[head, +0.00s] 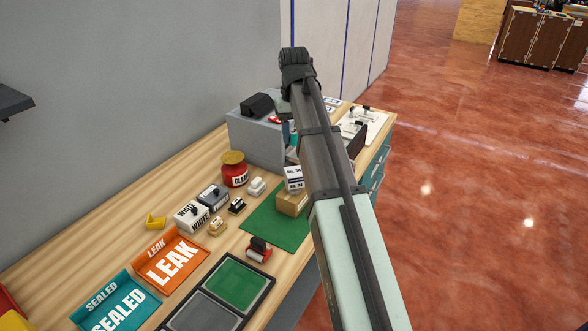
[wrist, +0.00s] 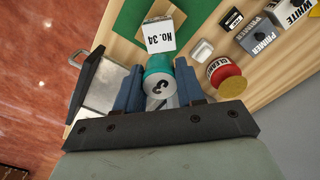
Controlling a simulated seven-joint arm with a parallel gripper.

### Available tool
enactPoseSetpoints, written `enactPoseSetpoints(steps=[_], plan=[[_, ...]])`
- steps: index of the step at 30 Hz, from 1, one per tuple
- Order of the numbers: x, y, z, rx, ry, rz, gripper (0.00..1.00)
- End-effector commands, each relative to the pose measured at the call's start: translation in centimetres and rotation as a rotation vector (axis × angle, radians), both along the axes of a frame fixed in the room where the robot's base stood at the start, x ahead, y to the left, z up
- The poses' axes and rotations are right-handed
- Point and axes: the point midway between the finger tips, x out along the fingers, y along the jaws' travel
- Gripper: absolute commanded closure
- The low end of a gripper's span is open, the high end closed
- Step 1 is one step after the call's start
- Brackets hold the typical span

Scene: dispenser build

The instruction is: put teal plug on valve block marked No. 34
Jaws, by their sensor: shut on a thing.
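The valve block marked No. 34 (head: 294,182) has a white labelled top and stands on the green mat on the bench in the head view. Its white face with upside-down lettering also shows in the wrist view (wrist: 160,37). My gripper (wrist: 158,78) has two blue fingers shut on the teal plug (wrist: 157,63), with a grey face marked 3 below it in that view. The plug shows just below the block's image; I cannot tell whether they touch. In the head view my arm hides most of the gripper, and a bit of teal shows beside it.
A grey box (head: 256,138) stands at the back of the bench. An orange LEAK tray (head: 171,263) and a teal SEALED tray (head: 115,302) lie at the front left.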

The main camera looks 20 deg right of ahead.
Motion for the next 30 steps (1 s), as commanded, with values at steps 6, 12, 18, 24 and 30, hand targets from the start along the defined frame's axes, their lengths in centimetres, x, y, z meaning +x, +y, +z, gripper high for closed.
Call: enactPoseSetpoints(steps=[6,12,18,24,30], plan=[[-0.2,0.0,-2.6,0.0,0.002,-0.006,0.94],[-0.1,0.0,-5.5,0.0,0.001,-0.005,0.94],[-0.1,0.0,-6.7,0.0,0.0,-0.005,0.94],[-0.1,0.0,-9.0,0.0,0.001,-0.005,0.94],[0.0,0.0,-9.8,0.0,-0.001,-0.005,0.94]])
